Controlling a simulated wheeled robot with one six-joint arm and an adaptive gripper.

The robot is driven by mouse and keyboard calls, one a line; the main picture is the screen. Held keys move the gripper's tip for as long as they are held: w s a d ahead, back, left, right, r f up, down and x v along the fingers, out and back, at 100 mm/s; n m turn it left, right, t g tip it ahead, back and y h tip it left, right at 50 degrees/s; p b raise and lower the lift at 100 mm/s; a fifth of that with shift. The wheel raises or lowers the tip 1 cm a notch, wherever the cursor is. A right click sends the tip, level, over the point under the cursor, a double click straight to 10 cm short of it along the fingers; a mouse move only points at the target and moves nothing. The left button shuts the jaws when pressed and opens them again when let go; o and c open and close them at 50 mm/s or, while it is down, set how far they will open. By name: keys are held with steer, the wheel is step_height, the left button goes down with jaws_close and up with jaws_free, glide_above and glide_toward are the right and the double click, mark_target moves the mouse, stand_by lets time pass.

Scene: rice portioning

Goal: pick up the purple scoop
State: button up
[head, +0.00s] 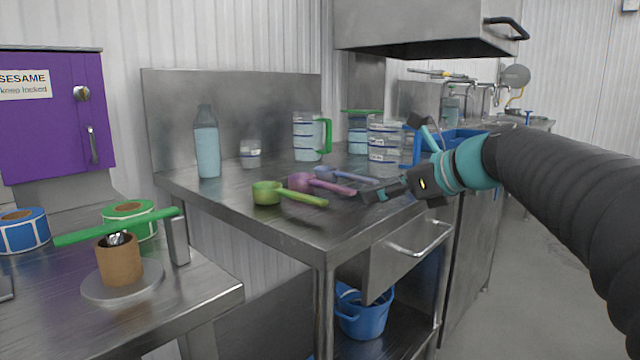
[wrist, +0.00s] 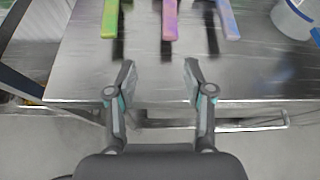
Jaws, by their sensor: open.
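Three scoops lie side by side on the steel table, handles toward its front edge: a green scoop (head: 267,192), a pinkish-purple scoop (head: 301,183) in the middle and a blue-violet scoop (head: 327,173) farther right. Which of the latter two is the purple one is uncertain by colour. In the wrist view, their handle ends show at the top: green (wrist: 111,18), pinkish (wrist: 169,20) and blue-violet (wrist: 228,18). My gripper (wrist: 162,80) is open and empty, short of the handles and roughly in line with the middle one. In the head view, my gripper (head: 372,193) is beside the handle ends.
A blue bottle (head: 207,145), a small container (head: 250,154) and a green-handled jug (head: 308,138) stand behind the scoops. Clear containers (head: 384,145) and a blue bin (head: 455,142) are at the right. A drawer handle (head: 420,240) sticks out below the table's front edge.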

mark_target(336, 186)
steer(key=shift+w+a+r+m, duration=0.1)
steer(key=shift+w+r+m, duration=0.2)
steer(key=shift+w, duration=0.25)
steer(key=shift+w+a+r+m, duration=0.1)
steer(key=shift+w+r+m, duration=0.2)
steer(key=shift+w, duration=0.25)
steer(key=x, duration=0.6)
steer(key=shift+w+a, duration=0.25)
steer(key=shift+a, duration=0.05)
steer(key=shift+y, duration=0.3)
steer(key=shift+r+x, duration=0.15)
steer(key=shift+x, duration=0.95)
steer(key=shift+r+x, duration=0.15)
steer(key=shift+x, duration=0.95)
steer(key=shift+r+x, duration=0.2)
steer(key=shift+x, duration=0.95)
steer(key=shift+a, duration=0.1)
jaws_close()
